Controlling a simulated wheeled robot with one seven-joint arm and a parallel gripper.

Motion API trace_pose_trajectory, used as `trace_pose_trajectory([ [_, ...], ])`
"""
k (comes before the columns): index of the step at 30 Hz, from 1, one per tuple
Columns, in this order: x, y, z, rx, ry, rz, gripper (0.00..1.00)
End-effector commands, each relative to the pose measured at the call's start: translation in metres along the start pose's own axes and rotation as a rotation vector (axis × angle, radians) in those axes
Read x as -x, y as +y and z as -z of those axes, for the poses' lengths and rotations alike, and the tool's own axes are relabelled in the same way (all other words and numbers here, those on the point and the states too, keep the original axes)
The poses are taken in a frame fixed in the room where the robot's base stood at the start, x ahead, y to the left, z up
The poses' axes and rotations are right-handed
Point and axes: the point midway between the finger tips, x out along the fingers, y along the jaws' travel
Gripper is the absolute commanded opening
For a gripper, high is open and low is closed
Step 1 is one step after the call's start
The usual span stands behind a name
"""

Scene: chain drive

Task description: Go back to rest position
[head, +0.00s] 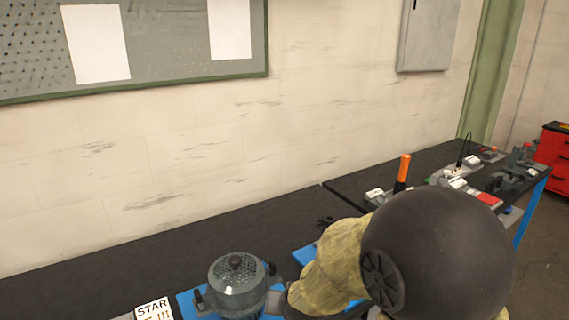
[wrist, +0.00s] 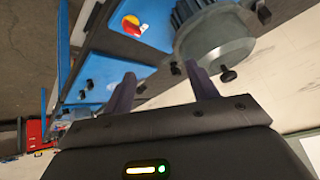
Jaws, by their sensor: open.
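My gripper (wrist: 163,88) shows in the wrist view with its two dark fingers apart and nothing between them. My arm covers the lower right of the head view and hides the gripper there. A grey motor-like unit (head: 236,284) with a ribbed body stands on a blue plate on the dark bench. A red and yellow knob (wrist: 131,25) sits on a blue panel at the top.
The black bench (head: 90,275) runs along a pale wall. A label card (head: 154,309) stands left of the motor-like unit. An orange-topped cylinder (head: 404,168) and several small parts stand on the farther bench. A red cabinet (head: 554,160) is at the far right.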

Motion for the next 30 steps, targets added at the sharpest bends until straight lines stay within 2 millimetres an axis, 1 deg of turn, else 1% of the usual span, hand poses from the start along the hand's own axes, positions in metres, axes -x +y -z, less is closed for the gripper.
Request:
trace_pose_trajectory([
  [1, 0.010, 0.021, -0.004, 0.004, -0.041, -0.012, 0.58],
  [5, 0.035, 0.068, -0.027, 0.031, -0.169, -0.051, 0.58],
  [6, 0.044, 0.083, -0.035, 0.040, -0.208, -0.067, 0.58],
  [9, 0.066, 0.115, -0.057, 0.057, -0.303, -0.112, 0.58],
  [12, 0.083, 0.136, -0.072, 0.069, -0.370, -0.148, 0.58],
  [16, 0.090, 0.146, -0.081, 0.076, -0.406, -0.167, 0.58],
  [30, 0.090, 0.145, -0.081, 0.077, -0.405, -0.165, 0.58],
])
